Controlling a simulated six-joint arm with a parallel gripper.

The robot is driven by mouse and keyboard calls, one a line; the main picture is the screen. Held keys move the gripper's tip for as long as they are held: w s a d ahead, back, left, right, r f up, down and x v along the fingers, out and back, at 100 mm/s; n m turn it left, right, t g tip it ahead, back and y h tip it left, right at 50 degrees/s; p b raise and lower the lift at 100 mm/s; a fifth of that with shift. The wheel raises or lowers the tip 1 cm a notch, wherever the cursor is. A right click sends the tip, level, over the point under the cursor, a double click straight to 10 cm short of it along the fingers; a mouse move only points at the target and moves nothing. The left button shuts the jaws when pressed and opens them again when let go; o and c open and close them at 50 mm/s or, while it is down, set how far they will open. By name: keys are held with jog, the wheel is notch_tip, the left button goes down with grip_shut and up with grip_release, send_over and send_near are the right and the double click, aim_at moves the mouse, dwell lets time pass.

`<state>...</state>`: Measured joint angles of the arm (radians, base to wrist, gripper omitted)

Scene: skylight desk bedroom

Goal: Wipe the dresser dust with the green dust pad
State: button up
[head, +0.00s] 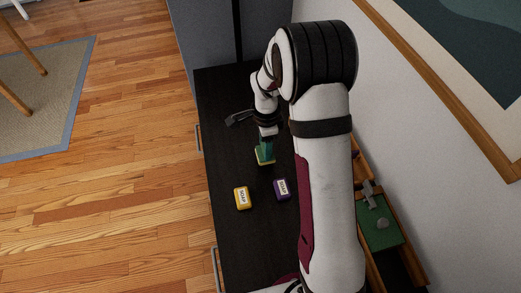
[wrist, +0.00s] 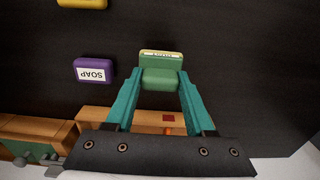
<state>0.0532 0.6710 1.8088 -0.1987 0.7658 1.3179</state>
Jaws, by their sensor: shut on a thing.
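The green dust pad (head: 265,157) is over the dark dresser top (head: 225,120). My gripper (head: 266,146) is shut on the pad from above. In the wrist view the green pad (wrist: 160,58) sits between the tips of my teal fingers (wrist: 160,80), with a pale lettered strip along its far edge. I cannot tell whether the pad touches the dresser top. No dust can be made out on the dark surface, and my arm hides part of the dresser.
A yellow soap box (head: 242,197) and a purple soap box (head: 282,188) lie on the dresser near the pad. A wooden tray (head: 412,252) with a green base and small grey things runs along the wall at right. The dresser top's left strip is clear.

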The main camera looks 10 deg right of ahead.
jog(key=shift+r, duration=2.9)
